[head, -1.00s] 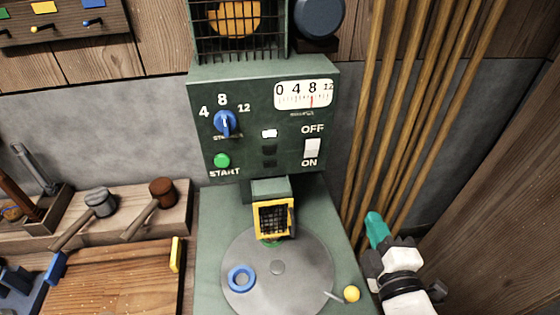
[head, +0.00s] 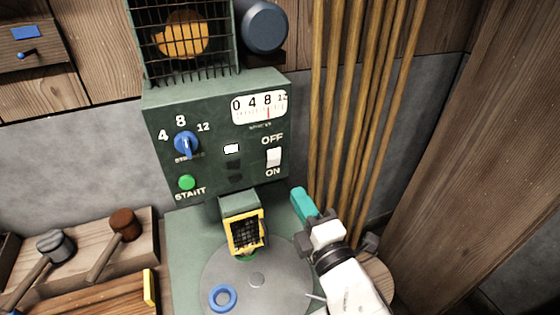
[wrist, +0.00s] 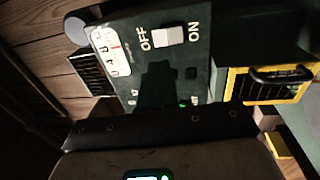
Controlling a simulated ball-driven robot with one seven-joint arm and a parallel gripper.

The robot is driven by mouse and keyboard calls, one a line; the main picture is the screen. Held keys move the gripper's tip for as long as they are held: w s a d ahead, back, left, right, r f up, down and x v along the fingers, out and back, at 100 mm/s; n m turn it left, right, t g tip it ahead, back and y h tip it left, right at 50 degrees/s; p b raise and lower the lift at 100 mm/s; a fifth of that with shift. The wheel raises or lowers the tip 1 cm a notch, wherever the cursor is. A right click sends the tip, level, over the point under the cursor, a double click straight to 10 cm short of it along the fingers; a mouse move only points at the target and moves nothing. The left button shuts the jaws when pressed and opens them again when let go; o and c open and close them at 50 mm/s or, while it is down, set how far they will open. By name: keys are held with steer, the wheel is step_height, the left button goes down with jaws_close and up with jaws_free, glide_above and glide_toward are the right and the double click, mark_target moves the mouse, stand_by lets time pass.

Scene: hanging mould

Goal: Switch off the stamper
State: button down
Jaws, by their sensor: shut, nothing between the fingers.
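The stamper (head: 215,90) is a dark green machine with an upright control panel. Its white rocker switch (head: 273,157) sits at the panel's right side, between the OFF label above and the ON label below. The switch also shows in the wrist view (wrist: 169,36), near the top, between the two labels; I cannot tell which way it is tipped. My gripper (head: 303,203), with teal fingertips, is shut and empty. In the head view it is below and right of the switch, apart from it. The fingertips are not clearly seen in the wrist view.
A blue dial (head: 186,143) and a green START button (head: 187,182) are on the panel's left. A yellow-framed guard (head: 246,232) stands over the round plate (head: 257,279), which bears a blue ring (head: 222,298). Wooden poles (head: 345,100) stand close on the right.

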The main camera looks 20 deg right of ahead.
mark_target(275, 154)
steer(key=w, duration=0.3)
steer(key=w+r, duration=0.1)
steer(key=w, duration=0.3)
steer(key=w+p, duration=0.1)
steer(key=w, duration=0.2)
steer(key=shift+w+r, duration=0.15)
steer(key=shift+w, duration=0.15)
steer(key=shift+w+r, duration=0.15)
steer(key=shift+w, duration=0.05)
steer(key=shift+s, duration=0.1)
